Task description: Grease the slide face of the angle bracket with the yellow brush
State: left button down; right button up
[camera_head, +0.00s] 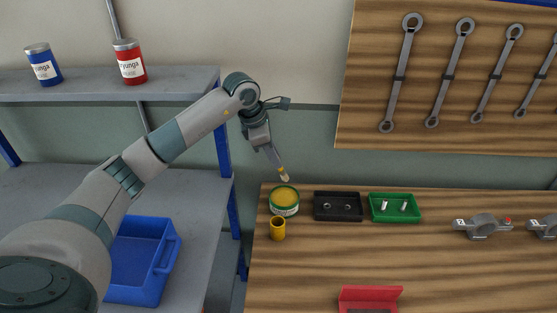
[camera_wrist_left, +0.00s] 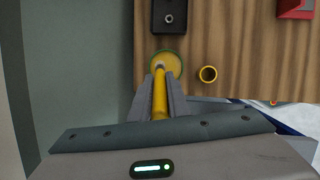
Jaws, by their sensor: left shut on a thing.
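My left gripper (camera_head: 274,160) is shut on the yellow brush (camera_head: 282,172), which points down with its pale tip just above the grease tin (camera_head: 284,209). In the left wrist view the yellow brush (camera_wrist_left: 160,98) lies between the fingers of my left gripper (camera_wrist_left: 160,88), its tip over the yellow grease of the tin (camera_wrist_left: 176,66). I cannot tell whether the tip touches the grease. An empty-looking yellow cup (camera_head: 278,230) stands in front of the tin. I cannot make out the angle bracket for sure. My right gripper is out of view.
A black tray (camera_head: 337,215) and a green tray (camera_head: 394,218) with small metal parts sit right of the tin. Grey metal fittings (camera_head: 483,226) lie further right. A red object (camera_head: 370,294) is at the front. A blue bin (camera_head: 140,262) stands on the left shelf.

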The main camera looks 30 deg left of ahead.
pick_arm(q)
jog(key=shift+f, duration=0.2)
jog(key=shift+f+b, duration=1.05)
jog(key=shift+f, duration=1.8)
jog(key=shift+f+b, duration=0.6)
jog(key=shift+f, duration=0.05)
jog(key=shift+s+f+b, duration=0.15)
jog(key=shift+b, duration=0.15)
dwell(1.8)
jog(key=shift+r+p, duration=1.4)
jog(key=shift+r, duration=2.25)
